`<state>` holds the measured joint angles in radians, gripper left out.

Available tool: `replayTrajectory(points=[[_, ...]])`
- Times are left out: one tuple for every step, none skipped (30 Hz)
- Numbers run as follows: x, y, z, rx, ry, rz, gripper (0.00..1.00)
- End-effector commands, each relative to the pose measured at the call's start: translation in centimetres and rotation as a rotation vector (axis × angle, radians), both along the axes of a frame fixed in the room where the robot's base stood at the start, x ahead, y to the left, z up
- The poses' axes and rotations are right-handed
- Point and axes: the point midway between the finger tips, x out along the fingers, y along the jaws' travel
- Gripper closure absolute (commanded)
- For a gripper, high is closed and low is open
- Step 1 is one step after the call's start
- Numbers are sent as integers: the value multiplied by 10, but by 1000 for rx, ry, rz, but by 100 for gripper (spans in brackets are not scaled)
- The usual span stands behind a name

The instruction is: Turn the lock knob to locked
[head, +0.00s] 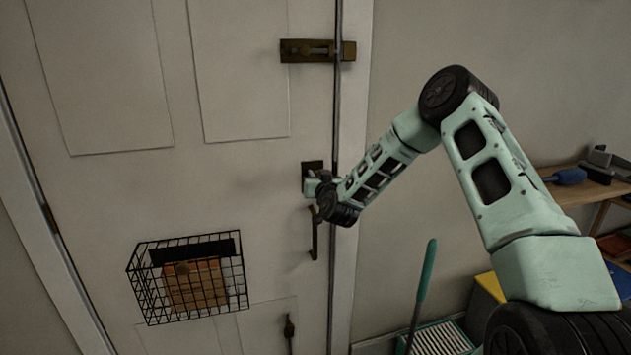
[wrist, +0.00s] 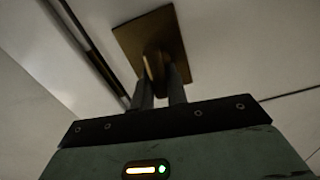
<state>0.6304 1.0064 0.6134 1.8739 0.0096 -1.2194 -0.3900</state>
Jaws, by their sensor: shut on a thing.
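The lock's dark brass plate (head: 312,167) is on the white door (head: 240,170) near its right edge, above the door handle. In the wrist view the square brass plate (wrist: 133,40) carries the lock knob (wrist: 155,66), a narrow upright tab. My gripper (head: 312,186) reaches the lock from the right. In the wrist view its two fingers (wrist: 160,80) are shut on the knob, one on each side. In the head view my gripper hides the knob. I cannot tell from the frames whether the bolt is thrown.
A brass slide bolt (head: 310,50) sits higher on the door. The dark door handle (head: 314,238) hangs just below my gripper. A black wire basket (head: 190,310) is fixed lower left. At right stand a teal-handled tool (head: 424,290) and a wooden shelf (head: 580,190).

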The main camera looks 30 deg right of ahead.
Motion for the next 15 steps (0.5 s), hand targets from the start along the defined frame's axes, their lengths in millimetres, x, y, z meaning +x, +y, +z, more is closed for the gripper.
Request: replayTrajectory(points=[[0, -1, -4, 30, -11, 0, 100], [0, -1, -4, 52, -18, 0, 100], [0, -2, -4, 83, -28, -1, 100], [0, -2, -5, 107, -35, -1, 100], [0, -3, -5, 132, -42, -1, 100], [0, -3, -5, 168, -53, -1, 100], [-1, -3, -5, 195, -60, 0, 100], [-1, -4, -6, 223, -68, -1, 100], [-1, -4, -5, 260, -80, -1, 100], [-1, -4, -6, 288, -88, -1, 100], [-1, -5, -6, 315, -95, -1, 100], [-1, -5, -6, 353, -106, 0, 100], [-1, -5, -6, 379, -113, 0, 100], [-1, -6, -6, 406, -122, 0, 100], [-2, -6, -7, 443, -132, 0, 100]])
